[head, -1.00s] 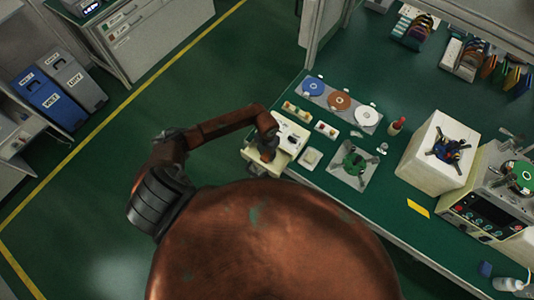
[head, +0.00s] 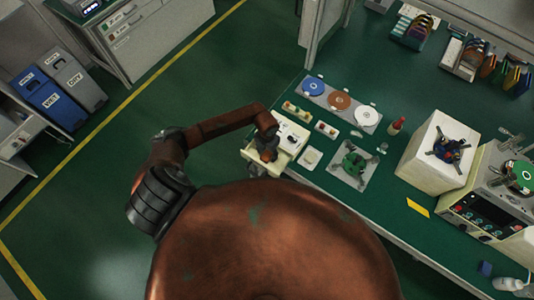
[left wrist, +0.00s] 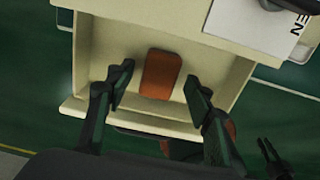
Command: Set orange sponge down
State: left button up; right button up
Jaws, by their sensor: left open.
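The orange sponge (left wrist: 161,73) lies flat on the floor of an open cream drawer (left wrist: 232,66) in the left wrist view. My left gripper (left wrist: 158,77) is open above the drawer, one finger on each side of the sponge with gaps between. In the head view my left gripper (head: 266,156) is over the drawer at the bench's left end, and the sponge is hidden there. A dark, gripper-like part (head: 257,170) shows at the drawer's front. It may be my right gripper, and its jaws cannot be made out.
A green bench (head: 315,178) holds a pale dish (head: 310,158), small trays, a row of blue, brown and white discs, and a green fixture on a grey plate (head: 350,178). A white block (head: 420,158) and a machine stand further right. Free floor lies left of the bench.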

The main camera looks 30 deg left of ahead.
aim_at(267, 155)
pick_arm(q)
notch_tip(267, 155, up, 12)
jog(key=b, duration=0.1)
jog(key=shift+f, duration=0.15)
